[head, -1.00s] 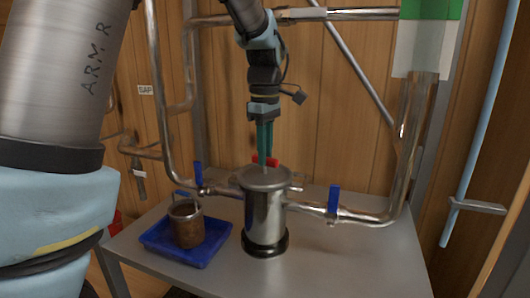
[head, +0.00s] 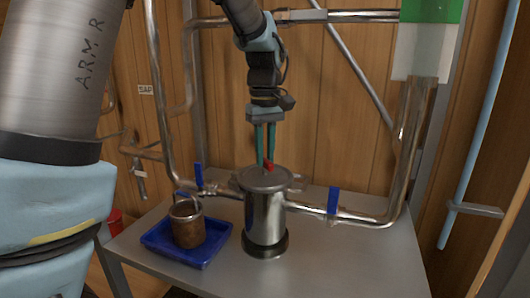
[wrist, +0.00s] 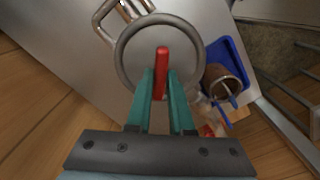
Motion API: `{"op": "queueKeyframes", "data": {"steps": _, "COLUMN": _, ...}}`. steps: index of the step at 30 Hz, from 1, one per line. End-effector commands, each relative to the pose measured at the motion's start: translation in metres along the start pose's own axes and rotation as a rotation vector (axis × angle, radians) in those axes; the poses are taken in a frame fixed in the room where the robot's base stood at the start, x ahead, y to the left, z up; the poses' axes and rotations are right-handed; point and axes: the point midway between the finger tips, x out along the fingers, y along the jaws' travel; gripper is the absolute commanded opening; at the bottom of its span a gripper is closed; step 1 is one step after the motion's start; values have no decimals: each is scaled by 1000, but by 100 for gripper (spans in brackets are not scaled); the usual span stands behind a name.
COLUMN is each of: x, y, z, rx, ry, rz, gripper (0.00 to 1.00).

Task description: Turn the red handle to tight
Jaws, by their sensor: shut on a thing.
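The red handle (wrist: 161,62) lies across the top of the round metal lid (wrist: 128,67) in the wrist view. The lid caps the steel canister (head: 265,220) on the table in the head view, where a small part of the handle (head: 268,166) shows. My gripper (wrist: 160,82) points down from above, with its two green fingers shut on the handle, one on each side. It also shows in the head view (head: 265,160). The handle's end nearest my gripper is partly hidden between the fingers.
Blue valve levers (head: 333,200) stand on the pipes either side of the canister. A blue tray (head: 160,245) holding a brown pot (head: 187,231) sits to its left. The grey table (head: 340,265) is clear at front right. A wooden wall is behind.

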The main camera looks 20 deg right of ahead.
Motion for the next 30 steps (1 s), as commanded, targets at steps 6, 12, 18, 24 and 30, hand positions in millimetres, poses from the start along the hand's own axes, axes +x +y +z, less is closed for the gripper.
{"op": "queueKeyframes", "data": {"steps": 6, "x": -1, "y": 0, "z": -1, "rx": 204, "ry": 1, "rz": 1, "gripper": 0}}
{"op": "queueKeyframes", "data": {"steps": 12, "x": -1, "y": 0, "z": 0, "rx": 393, "ry": 0, "rz": 1, "gripper": 0}}
{"op": "queueKeyframes", "data": {"steps": 18, "x": -1, "y": 0, "z": 0, "rx": 584, "ry": 1, "rz": 0, "gripper": 0}}
{"op": "queueKeyframes", "data": {"steps": 24, "x": -1, "y": 0, "z": 0, "rx": 774, "ry": 1, "rz": 1, "gripper": 0}}
{"op": "queueKeyframes", "data": {"steps": 30, "x": -1, "y": 0, "z": 0, "rx": 963, "ry": 1, "rz": 0, "gripper": 0}}
